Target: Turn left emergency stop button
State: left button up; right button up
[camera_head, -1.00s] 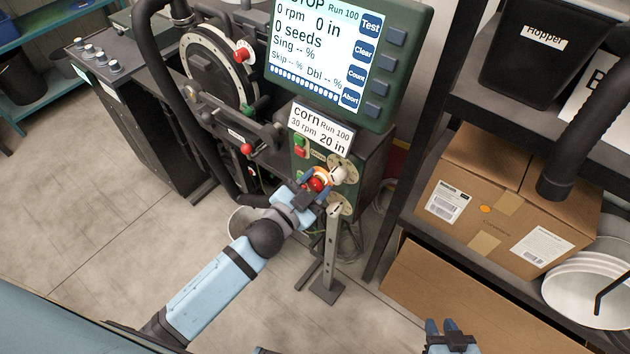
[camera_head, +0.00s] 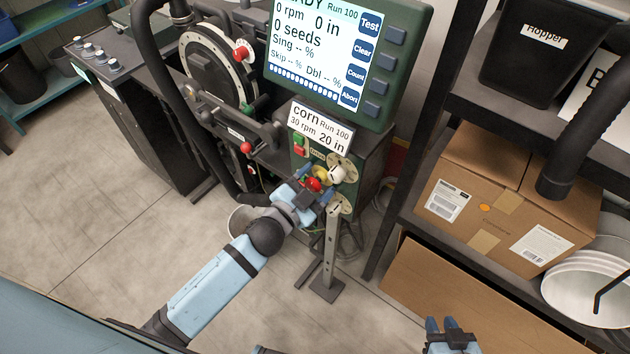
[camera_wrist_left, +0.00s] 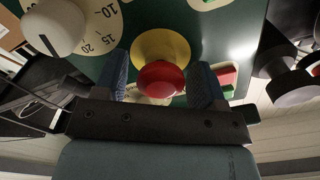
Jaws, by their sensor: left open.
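The red emergency stop button (camera_head: 313,184) sits on a yellow base on the green control panel, below the sign reading "corn". In the left wrist view the red button (camera_wrist_left: 161,79) lies between my two fingers, with the yellow disc (camera_wrist_left: 160,47) behind it. My left gripper (camera_head: 314,186) is open at the button, one finger on each side, with small gaps visible to the button. The screen (camera_head: 318,50) above shows a word ending in "DY" and 0 rpm. My right gripper (camera_head: 450,328) is at the bottom edge, its two fingers apart.
A white dial knob (camera_wrist_left: 60,25) is close beside my left gripper. Green and red push buttons (camera_head: 299,144) sit on the panel above it. A metal post (camera_head: 332,250) stands just below. A shelf with a cardboard box (camera_head: 505,205) is at the right.

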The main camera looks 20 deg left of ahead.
pick_arm(q)
jog(key=shift+s, duration=0.1)
jog(key=b+v, duration=0.2)
jog(key=v, duration=1.1)
jog(key=shift+s+a, duration=0.15)
jog(key=shift+s, duration=0.15)
jog(key=s+f+n+g+y+p, duration=0.1)
jog(key=s+f+n+g+p, duration=0.1)
jog(key=f, duration=0.3)
jog(key=s+a+f+n+g+y+p, duration=0.1)
jog(key=s+f+n+g+y+p, duration=0.1)
jog(key=s+f+n+g+p, duration=0.1)
notch_tip(320, 180, down, 3)
jog(key=shift+r+n+g, duration=0.1)
jog(key=shift+n+g, duration=0.5)
jog(key=shift+n, duration=0.6)
